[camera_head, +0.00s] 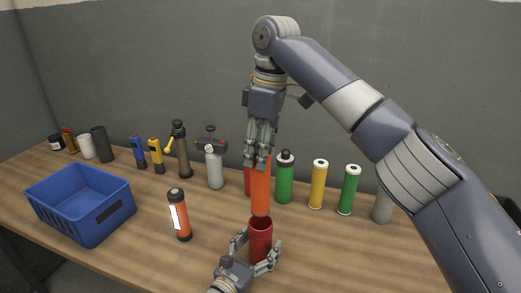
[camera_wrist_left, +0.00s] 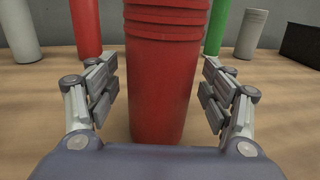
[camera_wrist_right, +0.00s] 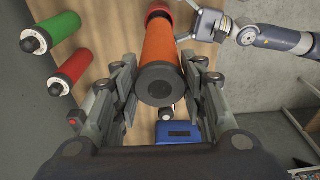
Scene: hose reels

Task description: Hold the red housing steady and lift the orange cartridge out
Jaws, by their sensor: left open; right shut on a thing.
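The red housing (camera_head: 260,243) stands upright on the table. In the left wrist view the housing (camera_wrist_left: 160,85) stands between the fingers of my left gripper (camera_head: 257,250), which is open with a gap on both sides. My right gripper (camera_head: 260,157) is shut on the upper end of the orange cartridge (camera_head: 261,192) and holds it upright above the housing. The cartridge's lower end appears at or just above the housing's rim; I cannot tell if any of it is still inside. The right wrist view shows the cartridge (camera_wrist_right: 162,65) between the fingers.
A blue crate (camera_head: 80,205) stands at the left. An orange flashlight-like cylinder (camera_head: 179,214) stands between it and the housing. Behind are a green cylinder (camera_head: 284,180), a yellow one (camera_head: 318,186), another green one (camera_head: 348,190) and a grey bottle (camera_head: 214,168). Table front left of the housing is clear.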

